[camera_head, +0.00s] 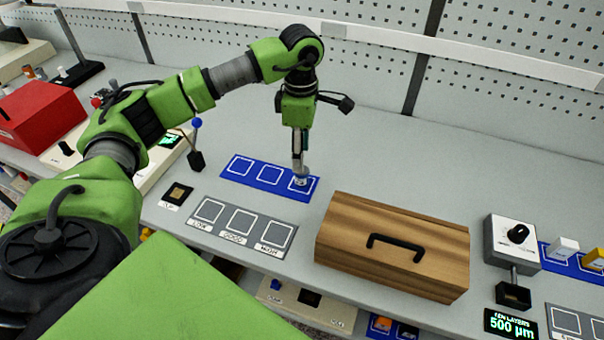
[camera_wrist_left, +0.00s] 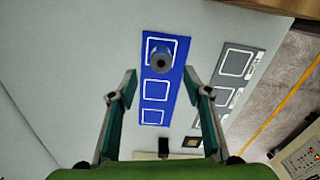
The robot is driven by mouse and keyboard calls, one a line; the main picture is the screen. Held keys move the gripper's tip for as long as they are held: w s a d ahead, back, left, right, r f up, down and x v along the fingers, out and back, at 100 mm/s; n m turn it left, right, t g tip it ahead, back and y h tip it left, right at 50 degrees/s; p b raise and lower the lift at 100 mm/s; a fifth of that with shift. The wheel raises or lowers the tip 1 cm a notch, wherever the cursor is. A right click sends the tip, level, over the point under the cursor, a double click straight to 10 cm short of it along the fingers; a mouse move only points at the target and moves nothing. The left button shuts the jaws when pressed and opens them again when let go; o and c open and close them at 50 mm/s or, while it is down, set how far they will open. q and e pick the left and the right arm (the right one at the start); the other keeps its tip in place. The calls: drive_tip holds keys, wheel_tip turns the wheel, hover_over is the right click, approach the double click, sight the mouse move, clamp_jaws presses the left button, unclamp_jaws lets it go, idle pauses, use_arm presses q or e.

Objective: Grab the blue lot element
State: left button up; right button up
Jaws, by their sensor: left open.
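A blue strip (camera_head: 262,181) with several white-outlined squares lies on the bench; it also shows in the wrist view (camera_wrist_left: 156,100). A small grey cylindrical element (camera_wrist_left: 162,58) stands on the end square of the strip in the wrist view. In the head view the element (camera_head: 300,180) is at the right square, partly hidden by the gripper. My left gripper (camera_head: 299,170) points down over that square. In the wrist view my left gripper (camera_wrist_left: 170,82) is open, with the element beyond and between its spread fingers. My right gripper is not in view.
A grey strip (camera_head: 262,247) with three labelled squares lies in front of the blue one. A wooden box (camera_head: 393,245) with a black handle stands to the right. A blue-knobbed lever (camera_head: 196,145) and a red box (camera_head: 40,112) are at the left.

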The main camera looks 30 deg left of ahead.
sight(302, 177)
use_arm(q)
wheel_tip(302, 177, down, 2)
drive_tip(key=shift+f, duration=0.1)
drive_tip(key=shift+d+f+p, duration=0.1)
drive_tip(key=shift+f+p, duration=0.35)
drive_tip(key=shift+p, duration=0.1)
wheel_tip(302, 177, down, 4)
drive_tip(key=shift+r+p, duration=0.15)
drive_tip(key=shift+p, duration=0.65)
drive_tip(key=shift+f, duration=0.45)
drive_tip(key=c, duration=1.2)
